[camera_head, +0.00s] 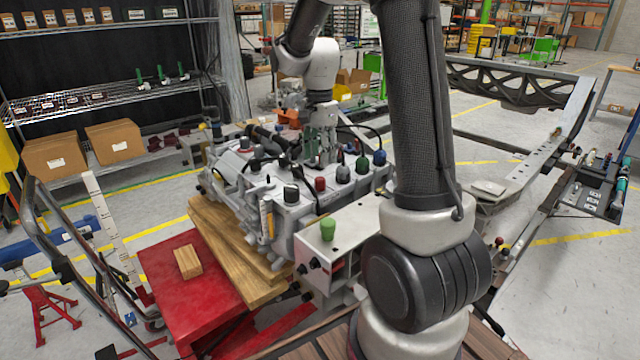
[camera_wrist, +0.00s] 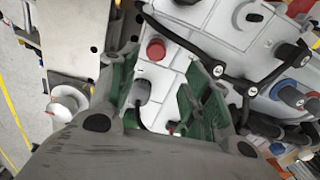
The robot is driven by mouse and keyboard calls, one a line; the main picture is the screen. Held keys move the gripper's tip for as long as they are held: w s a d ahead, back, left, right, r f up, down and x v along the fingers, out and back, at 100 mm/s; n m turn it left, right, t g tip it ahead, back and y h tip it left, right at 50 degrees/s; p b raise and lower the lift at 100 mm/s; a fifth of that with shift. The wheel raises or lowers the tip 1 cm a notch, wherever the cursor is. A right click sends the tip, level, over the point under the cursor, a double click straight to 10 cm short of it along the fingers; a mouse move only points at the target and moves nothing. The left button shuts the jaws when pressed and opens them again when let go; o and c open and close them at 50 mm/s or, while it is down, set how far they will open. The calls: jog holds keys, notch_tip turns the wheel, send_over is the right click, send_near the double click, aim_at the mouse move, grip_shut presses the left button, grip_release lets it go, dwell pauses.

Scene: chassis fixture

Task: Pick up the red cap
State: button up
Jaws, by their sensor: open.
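The red cap (camera_head: 320,184) stands upright on the grey engine-like chassis unit, in a row with dark, green and blue caps. My gripper (camera_head: 321,155) points down above the unit, behind the red cap in the head view. In the wrist view my gripper (camera_wrist: 163,78) is open, its green-padded fingers apart. A dark cap (camera_wrist: 143,90) shows between the fingers. The red cap is not between the pads; the exact height gap cannot be told.
A dark cap (camera_head: 291,193) and a black cap (camera_head: 342,174) flank the red one. A green cap (camera_head: 328,228) stands on a pale box in front. Black hoses (camera_wrist: 190,45) cross near the right finger. Wooden boards (camera_head: 225,235) and a red lift table (camera_head: 185,295) support the unit.

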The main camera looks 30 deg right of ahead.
aim_at(321, 178)
jog(key=shift+f+m, duration=0.15)
jog(key=shift+m, duration=0.15)
jog(key=f, duration=0.7)
jog(key=shift+s+f, duration=0.25)
jog(key=shift+s, duration=0.15)
jog(key=c, duration=0.7)
